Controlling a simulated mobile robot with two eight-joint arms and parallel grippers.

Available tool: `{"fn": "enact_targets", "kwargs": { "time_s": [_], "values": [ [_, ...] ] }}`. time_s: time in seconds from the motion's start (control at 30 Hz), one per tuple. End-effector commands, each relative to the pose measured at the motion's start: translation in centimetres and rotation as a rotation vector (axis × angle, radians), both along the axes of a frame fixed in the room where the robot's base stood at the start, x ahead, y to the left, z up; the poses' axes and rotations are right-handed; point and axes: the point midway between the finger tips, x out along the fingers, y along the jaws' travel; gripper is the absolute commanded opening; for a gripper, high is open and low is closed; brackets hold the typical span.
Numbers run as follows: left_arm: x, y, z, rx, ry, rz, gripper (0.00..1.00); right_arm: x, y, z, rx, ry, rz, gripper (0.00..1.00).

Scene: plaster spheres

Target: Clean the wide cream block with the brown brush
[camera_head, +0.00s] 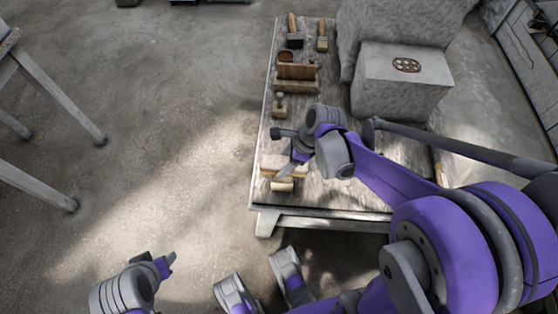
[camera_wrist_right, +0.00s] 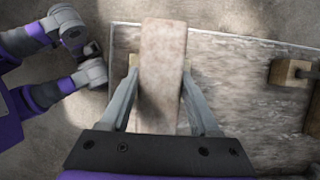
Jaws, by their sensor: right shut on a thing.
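The wide cream block (camera_head: 271,162) is a long pinkish-cream bar near the front left of the low table. My right gripper (camera_head: 291,156) is shut across it. In the right wrist view the block (camera_wrist_right: 163,50) lies between the two fingers and reaches past their tips. I cannot tell whether it touches the table. Two brushes with wooden handles, one (camera_head: 293,27) and another (camera_head: 322,34), stand at the table's far left; I cannot tell which is the brown brush. My left gripper (camera_head: 160,264) is off the table at the lower left, and its jaws are unclear.
The pale wooden table (camera_head: 325,213) also bears a brown wooden holder (camera_head: 297,86), a small tool with a wood block (camera_head: 279,107), and a small cream piece (camera_head: 282,186) near its front edge. A large grey stone block (camera_head: 400,85) fills the back right. Open floor lies left.

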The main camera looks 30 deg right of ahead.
Motion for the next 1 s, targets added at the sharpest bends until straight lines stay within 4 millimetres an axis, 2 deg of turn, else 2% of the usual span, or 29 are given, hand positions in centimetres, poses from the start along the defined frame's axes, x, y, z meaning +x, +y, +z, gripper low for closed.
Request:
{"fn": "enact_targets", "kwargs": {
  "time_s": [0.1,0.37,1.0],
  "values": [
    [0.0,0.0,0.0,0.0,0.0,0.0,0.5,-0.4,-0.6,0.0,0.0,0.0,-0.002,0.18],
    [0.0,0.0,0.0,0.0,0.0,0.0,0.5,-0.4,-0.6,-0.1,0.0,0.0,0.0,0.18],
    [0.0,0.0,-0.2,0.0,0.001,0.0,0.5,1.2,2.0,0.0,0.0,0.0,0.001,0.18]
  ]
}}
